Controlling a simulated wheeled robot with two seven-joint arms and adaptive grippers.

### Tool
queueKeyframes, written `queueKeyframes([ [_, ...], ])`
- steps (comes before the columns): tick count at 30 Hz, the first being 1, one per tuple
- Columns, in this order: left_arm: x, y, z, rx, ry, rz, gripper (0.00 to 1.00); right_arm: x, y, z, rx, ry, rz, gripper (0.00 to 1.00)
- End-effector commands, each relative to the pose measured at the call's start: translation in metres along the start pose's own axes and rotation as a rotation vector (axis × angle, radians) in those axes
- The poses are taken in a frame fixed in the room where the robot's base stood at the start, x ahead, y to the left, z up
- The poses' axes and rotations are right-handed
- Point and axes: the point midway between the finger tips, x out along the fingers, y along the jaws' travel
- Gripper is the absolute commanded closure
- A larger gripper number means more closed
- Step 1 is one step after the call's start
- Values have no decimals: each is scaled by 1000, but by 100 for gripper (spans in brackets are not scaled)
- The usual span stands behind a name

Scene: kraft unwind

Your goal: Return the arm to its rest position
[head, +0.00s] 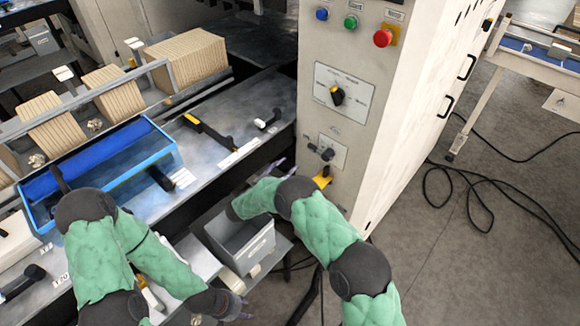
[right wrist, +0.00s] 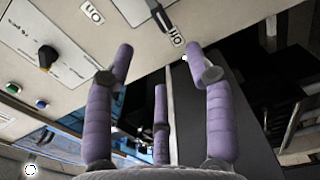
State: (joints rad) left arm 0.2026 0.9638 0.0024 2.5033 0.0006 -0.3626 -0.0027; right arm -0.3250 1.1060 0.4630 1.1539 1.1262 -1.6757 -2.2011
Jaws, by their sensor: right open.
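My right arm, in a green sleeve, reaches up in front of the control cabinet in the head view. My right gripper (head: 280,166) is mostly hidden behind that arm, with only purple fingertips showing near the lower cabinet face. In the right wrist view, its purple fingers (right wrist: 166,65) are spread open with nothing between them.
The cabinet (head: 345,55) carries buttons, a rotary knob (head: 337,95) and a yellow-black handle (head: 322,178). A grey bin (head: 262,246) stands between my arms. A blue tray (head: 174,158) and brown stacks (head: 187,57) lie left. Open floor with black cables (head: 470,190) is right.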

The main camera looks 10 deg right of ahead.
Motion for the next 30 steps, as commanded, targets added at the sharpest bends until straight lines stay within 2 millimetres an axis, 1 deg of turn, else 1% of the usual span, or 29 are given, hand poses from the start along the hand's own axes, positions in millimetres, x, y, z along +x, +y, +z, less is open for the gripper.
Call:
queueKeyframes([
  [13,0,0,0,0,0,0,60,1,0,0,2,1,-1,46],
  [17,0,0,0,0,0,0,60,8,-11,2,41,39,-28,46],
  [20,0,0,0,0,0,0,60,19,-34,5,126,112,-95,46],
  [23,0,0,0,0,0,0,60,27,-67,12,246,198,-218,46],
  [24,0,0,0,0,0,0,60,28,-82,16,296,227,-280,46],
  [26,0,0,0,0,0,0,60,26,-104,25,369,259,-380,46],
  [27,0,0,0,0,0,0,60,23,-118,31,415,274,-451,46],
  [29,0,0,0,0,0,0,60,15,-139,44,484,282,-565,46],
  [30,0,0,0,0,0,0,60,9,-153,53,528,279,-644,46],
])
